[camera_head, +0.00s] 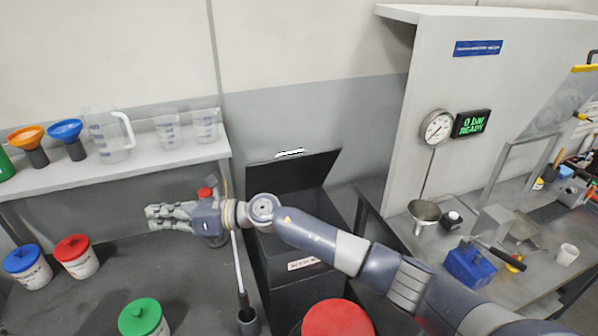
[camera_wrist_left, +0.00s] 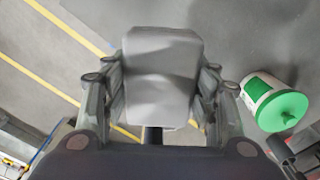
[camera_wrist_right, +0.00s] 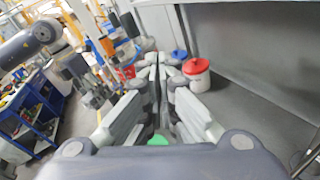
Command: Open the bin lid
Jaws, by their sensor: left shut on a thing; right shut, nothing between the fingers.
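The dark bin (camera_head: 290,285) stands in the middle of the head view, with a pale label on its front. Its dark lid (camera_head: 290,172) is raised at the back, with a white strip near its top edge. My right arm crosses in front and hides part of the opening. My right gripper (camera_head: 160,216) is shut and empty, left of the bin above the dark floor. It also shows shut in the right wrist view (camera_wrist_right: 152,75). My left gripper (camera_wrist_left: 155,105) is shut on a pale grey rounded block (camera_wrist_left: 160,70). It is not visible in the head view.
Lidded buckets in blue (camera_head: 27,265), red (camera_head: 76,256) and green (camera_head: 143,318) stand at the left. A shelf (camera_head: 110,172) holds funnels and clear jugs. A workbench (camera_head: 520,285) with a gauge panel is at the right. A red round top (camera_head: 337,318) is in front of the bin.

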